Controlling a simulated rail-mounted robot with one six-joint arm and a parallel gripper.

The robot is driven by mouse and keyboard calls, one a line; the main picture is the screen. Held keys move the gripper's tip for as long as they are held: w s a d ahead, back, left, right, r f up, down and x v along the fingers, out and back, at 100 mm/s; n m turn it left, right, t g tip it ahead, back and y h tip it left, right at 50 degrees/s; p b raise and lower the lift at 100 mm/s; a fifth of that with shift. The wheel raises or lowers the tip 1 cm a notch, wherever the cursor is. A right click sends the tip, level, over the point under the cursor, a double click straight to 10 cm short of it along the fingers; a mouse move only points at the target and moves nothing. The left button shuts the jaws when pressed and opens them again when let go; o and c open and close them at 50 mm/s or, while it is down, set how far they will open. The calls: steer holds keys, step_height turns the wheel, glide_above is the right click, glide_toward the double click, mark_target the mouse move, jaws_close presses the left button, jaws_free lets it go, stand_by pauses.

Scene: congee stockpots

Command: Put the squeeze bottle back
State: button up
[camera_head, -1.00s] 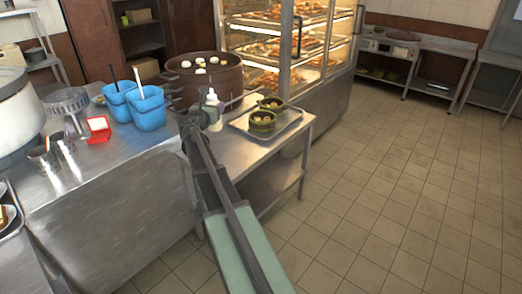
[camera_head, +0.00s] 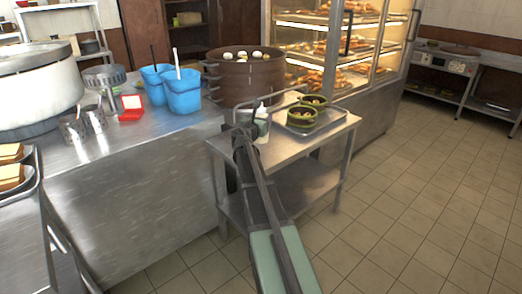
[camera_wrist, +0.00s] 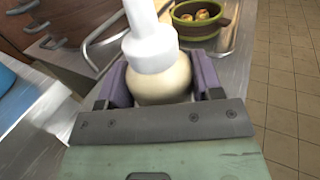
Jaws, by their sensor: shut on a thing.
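The squeeze bottle (camera_wrist: 153,55) has a white cap and nozzle and a cream-coloured body. In the wrist view my gripper (camera_wrist: 160,88) is shut on its body, with a purple-grey finger on each side. In the head view the bottle (camera_head: 262,122) shows at the end of my arm, over or beside the small steel table (camera_head: 289,143), and my gripper (camera_head: 254,127) is partly hidden behind the arm. The bottle's base is hidden, so I cannot tell whether it touches the table.
A metal tray (camera_head: 325,127) with two green bowls (camera_head: 302,116) lies right of the bottle. A large brown pot (camera_head: 243,82) stands behind it. Blue containers (camera_head: 182,93) stand on the counter to the left. A lit food cabinet (camera_head: 375,80) is behind; the floor at right is clear.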

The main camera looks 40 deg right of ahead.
steer(key=shift+f, duration=0.55)
